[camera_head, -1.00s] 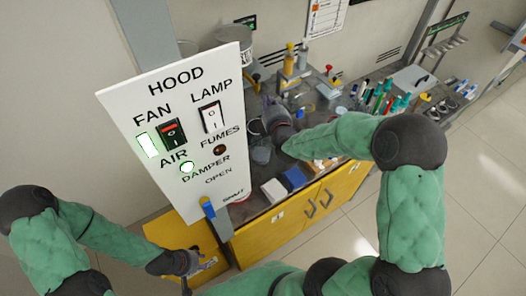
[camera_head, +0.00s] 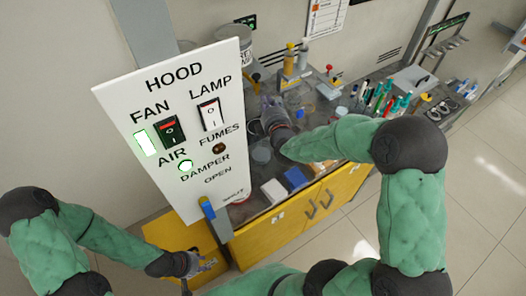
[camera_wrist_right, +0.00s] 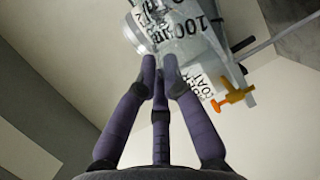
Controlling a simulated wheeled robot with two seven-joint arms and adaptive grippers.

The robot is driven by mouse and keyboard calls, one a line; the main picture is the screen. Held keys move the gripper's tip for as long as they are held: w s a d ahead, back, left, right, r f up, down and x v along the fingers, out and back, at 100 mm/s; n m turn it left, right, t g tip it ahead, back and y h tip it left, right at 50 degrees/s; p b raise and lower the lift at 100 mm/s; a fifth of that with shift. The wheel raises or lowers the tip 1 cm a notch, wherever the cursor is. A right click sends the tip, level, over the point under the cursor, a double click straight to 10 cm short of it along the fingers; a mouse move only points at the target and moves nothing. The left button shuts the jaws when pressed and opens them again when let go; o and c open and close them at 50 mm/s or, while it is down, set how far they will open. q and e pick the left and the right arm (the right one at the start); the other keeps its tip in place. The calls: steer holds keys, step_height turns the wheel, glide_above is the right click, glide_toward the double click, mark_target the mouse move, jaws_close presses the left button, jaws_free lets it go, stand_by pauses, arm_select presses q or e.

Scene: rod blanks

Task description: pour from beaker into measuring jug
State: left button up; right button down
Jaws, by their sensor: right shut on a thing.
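My right gripper (camera_wrist_right: 160,72) is shut on a clear glass beaker (camera_wrist_right: 186,38) with black printed marks and a white label. The beaker shows at the top of the right wrist view and looks tilted there. In the head view my right gripper (camera_head: 272,112) is over the bench behind the hood panel, and its fingertips and the beaker are hard to make out. A grey, dark-mouthed vessel (camera_head: 254,128) stands just left of it; I cannot tell if it is the measuring jug. My left gripper (camera_head: 192,264) hangs low by the yellow cabinet, its fingers unclear.
A white hood panel (camera_head: 176,135) with switches hides part of the bench. White and blue boxes (camera_head: 275,190) lie at the front edge. An orange clamp (camera_wrist_right: 234,95) is near the beaker.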

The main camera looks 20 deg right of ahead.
steer(key=shift+s+a+n+b, duration=0.1)
steer(key=shift+a+n+b, duration=0.25)
steer(key=shift+b, duration=0.3)
stand_by(0.8)
steer(key=shift+f, duration=0.1)
steer(key=shift+s+a+f+n+t+h+b, duration=0.15)
steer(key=shift+s+a+n+t+h+b, duration=0.2)
steer(key=shift+n+t+b, duration=0.75)
stand_by(1.5)
steer(key=shift+w+a+g+b, duration=0.1)
steer(key=shift+a+g+b, duration=0.1)
steer(key=shift+g+b, duration=0.35)
steer(key=shift+a+n+t+b, duration=0.25)
steer(key=shift+t+b, duration=0.1)
steer(key=shift+b, duration=0.25)
steer(key=shift+d, duration=0.1)
stand_by(1.9)
steer(key=shift+d+r+m+g+p, duration=0.45)
steer(key=shift+m+p, duration=0.35)
steer(key=shift+p, duration=0.35)
steer(key=shift+d+f, duration=0.1)
steer(key=shift+d, duration=0.05)
steer(key=shift+f+m, duration=0.15)
steer(key=shift+m, duration=0.15)
